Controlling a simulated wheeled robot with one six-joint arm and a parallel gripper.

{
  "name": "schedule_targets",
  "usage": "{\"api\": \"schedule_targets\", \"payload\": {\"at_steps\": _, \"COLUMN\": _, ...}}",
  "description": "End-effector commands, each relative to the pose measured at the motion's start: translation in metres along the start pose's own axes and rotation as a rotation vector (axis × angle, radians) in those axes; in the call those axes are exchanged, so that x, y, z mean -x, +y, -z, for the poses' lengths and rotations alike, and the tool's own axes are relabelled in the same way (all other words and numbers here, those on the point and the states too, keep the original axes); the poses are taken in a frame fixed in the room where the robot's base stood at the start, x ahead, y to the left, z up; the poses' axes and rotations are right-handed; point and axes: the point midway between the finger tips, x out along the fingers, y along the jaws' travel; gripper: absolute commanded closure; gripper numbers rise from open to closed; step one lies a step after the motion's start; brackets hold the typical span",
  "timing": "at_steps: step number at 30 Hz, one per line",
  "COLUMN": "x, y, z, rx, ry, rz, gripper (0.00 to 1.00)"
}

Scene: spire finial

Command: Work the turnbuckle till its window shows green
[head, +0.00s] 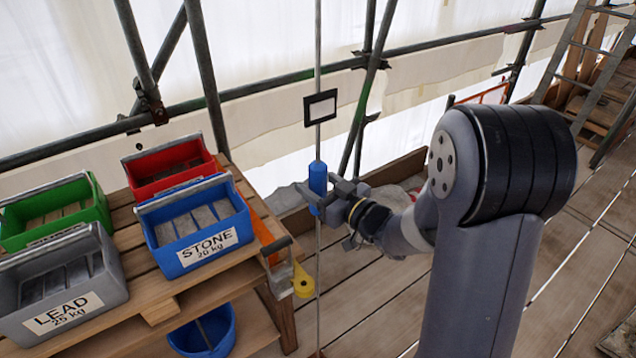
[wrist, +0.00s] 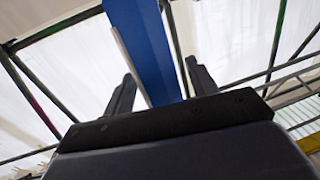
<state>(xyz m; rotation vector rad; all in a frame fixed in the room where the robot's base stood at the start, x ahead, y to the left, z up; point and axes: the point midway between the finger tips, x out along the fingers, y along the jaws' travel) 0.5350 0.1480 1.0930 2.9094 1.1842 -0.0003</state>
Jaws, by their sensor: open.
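The turnbuckle (head: 318,178) is a blue sleeve on a thin upright rod. Above it on the rod is a black-framed window (head: 320,107), whose face looks white in the head view. My gripper (head: 318,196) is at the sleeve's lower part with its fingers apart. In the wrist view the blue sleeve (wrist: 143,45) rises between the two open fingers of my gripper (wrist: 152,88). I cannot tell whether either finger touches it. The window does not show in the wrist view.
A wooden bench (head: 160,310) at left carries green, red, grey and blue (head: 195,225) weight bins. A yellow fitting (head: 303,281) sits beside the rod below the sleeve. Scaffold tubes (head: 270,88) cross behind. Plank floor at right is mostly clear; a ladder (head: 578,62) leans far right.

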Motion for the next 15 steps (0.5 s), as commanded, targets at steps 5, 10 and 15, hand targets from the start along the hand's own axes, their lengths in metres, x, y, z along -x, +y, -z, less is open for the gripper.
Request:
{"api": "schedule_targets", "payload": {"at_steps": 5, "x": 0.0003, "y": 0.0001, "z": -0.0001, "rx": 0.000, "ry": 0.000, "rz": 0.000, "gripper": 0.52}}
{"api": "schedule_targets", "payload": {"at_steps": 10, "x": 0.0004, "y": 0.0001, "z": -0.0001, "rx": 0.000, "ry": 0.000, "rz": 0.000, "gripper": 0.65}}
{"api": "schedule_targets", "payload": {"at_steps": 15, "x": 0.0004, "y": 0.0001, "z": 0.0000, "rx": 0.000, "ry": 0.000, "rz": 0.000, "gripper": 0.79}}
